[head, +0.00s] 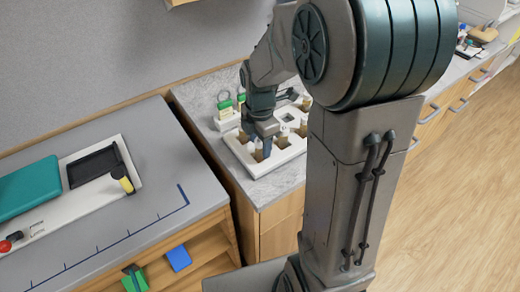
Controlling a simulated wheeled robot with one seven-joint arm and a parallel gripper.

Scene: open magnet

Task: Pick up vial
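My gripper (262,148) points down over a white tray with square wells (288,152) on the grey counter. Its fingertips are small and close to the tray's near-left wells. I cannot tell whether they are open or shut, or whether anything is between them. Two green-topped vials (225,106) stand in a small white holder (228,122), to the left of and behind my gripper. My gripper appears apart from these vials. My arm hides part of the tray's right side.
A lower grey bench (110,235) at the left holds a teal case (28,190), a black tray (93,166) and a yellow-and-black item (122,178). Cluttered items (475,40) lie on the far right counter. The wooden floor (460,200) at the right is clear.

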